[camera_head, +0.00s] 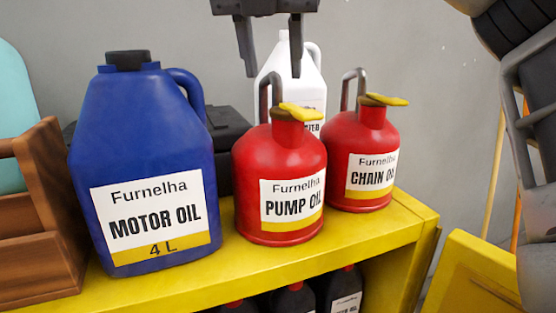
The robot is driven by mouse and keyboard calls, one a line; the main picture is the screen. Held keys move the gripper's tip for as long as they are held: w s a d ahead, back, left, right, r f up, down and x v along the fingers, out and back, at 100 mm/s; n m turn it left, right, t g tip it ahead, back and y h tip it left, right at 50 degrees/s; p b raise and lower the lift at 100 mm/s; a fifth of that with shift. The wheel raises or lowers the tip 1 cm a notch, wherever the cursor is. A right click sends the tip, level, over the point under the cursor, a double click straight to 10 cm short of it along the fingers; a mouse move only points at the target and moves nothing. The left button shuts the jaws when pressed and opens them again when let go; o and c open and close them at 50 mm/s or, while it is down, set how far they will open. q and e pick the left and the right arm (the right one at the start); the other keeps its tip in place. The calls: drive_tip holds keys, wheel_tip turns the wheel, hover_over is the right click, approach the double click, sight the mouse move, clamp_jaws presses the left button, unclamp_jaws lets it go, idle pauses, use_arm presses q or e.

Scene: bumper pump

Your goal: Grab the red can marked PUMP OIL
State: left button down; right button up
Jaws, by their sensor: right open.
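The red PUMP OIL can (254,180) stands upright on the yellow shelf (405,225), near its front edge, between a blue jug and another red can. It has a grey handle at the back, a yellow-tipped spout and a white label facing me. My right gripper (272,76) points down at the top of the view, open and empty. Its two dark fingers appear above the can's handle, apart from it, with the white jug showing behind them. My left gripper is not in view.
A blue MOTOR OIL jug (140,150) stands close left. A red CHAIN OIL can (355,145) is close right. A white jug (312,75) and a dark case (228,135) stand behind. A wooden crate (45,210) is far left. Dark bottles (293,298) sit below the shelf.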

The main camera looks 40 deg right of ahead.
sight(275, 80)
drive_tip(key=x, duration=0.6)
drive_tip(key=shift+d+r, duration=0.1)
drive_tip(key=shift+d, duration=0.05)
clamp_jaws()
drive_tip(key=shift+w+r, duration=0.1)
idle(1.1)
